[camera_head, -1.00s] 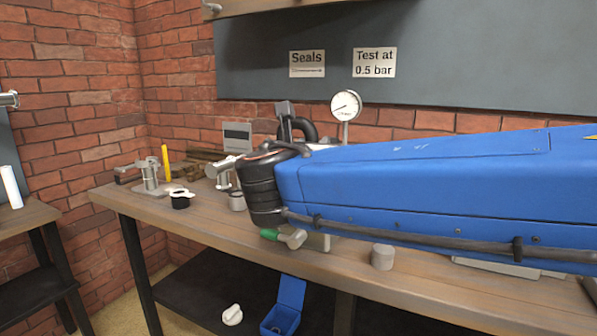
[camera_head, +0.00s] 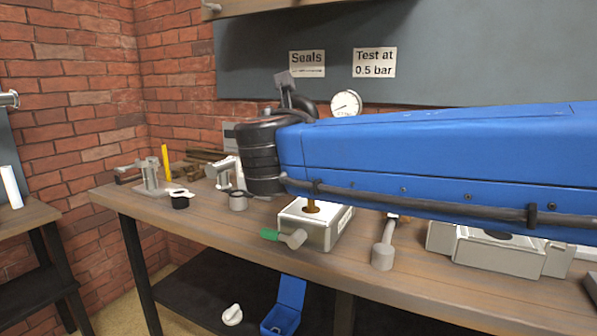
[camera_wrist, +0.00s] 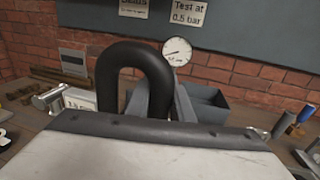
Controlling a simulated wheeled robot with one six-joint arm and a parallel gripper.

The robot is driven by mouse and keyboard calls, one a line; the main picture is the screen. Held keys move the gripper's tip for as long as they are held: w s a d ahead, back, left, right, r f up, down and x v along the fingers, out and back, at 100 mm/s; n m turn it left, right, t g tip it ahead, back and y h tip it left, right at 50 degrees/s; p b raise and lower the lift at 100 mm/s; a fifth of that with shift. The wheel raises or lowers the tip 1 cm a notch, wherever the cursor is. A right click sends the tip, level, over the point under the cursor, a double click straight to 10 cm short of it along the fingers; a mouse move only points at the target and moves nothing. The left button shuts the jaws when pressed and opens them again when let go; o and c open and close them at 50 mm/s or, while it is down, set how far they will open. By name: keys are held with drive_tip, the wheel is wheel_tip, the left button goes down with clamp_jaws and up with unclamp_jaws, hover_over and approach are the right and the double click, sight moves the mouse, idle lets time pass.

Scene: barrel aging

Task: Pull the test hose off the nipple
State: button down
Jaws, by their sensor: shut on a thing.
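The black test hose (camera_head: 306,104) shows as a bent loop behind my arm in the head view. In the wrist view the hose (camera_wrist: 136,55) arches up and over, and its right leg runs down between the grey fingers of my gripper (camera_wrist: 163,95). The gripper is shut on that leg. In the head view one grey finger (camera_head: 285,82) sticks up beside the hose. A brass fitting (camera_head: 312,206), possibly the nipple, stands on a light grey block (camera_head: 322,236) below my arm. Its top and the hose ends are hidden, so I cannot tell if they touch.
A round gauge (camera_head: 346,103) stands behind my arm. A blue box (camera_head: 291,291) is below.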

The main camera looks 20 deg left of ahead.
drive_tip(key=shift+r, duration=2.25)
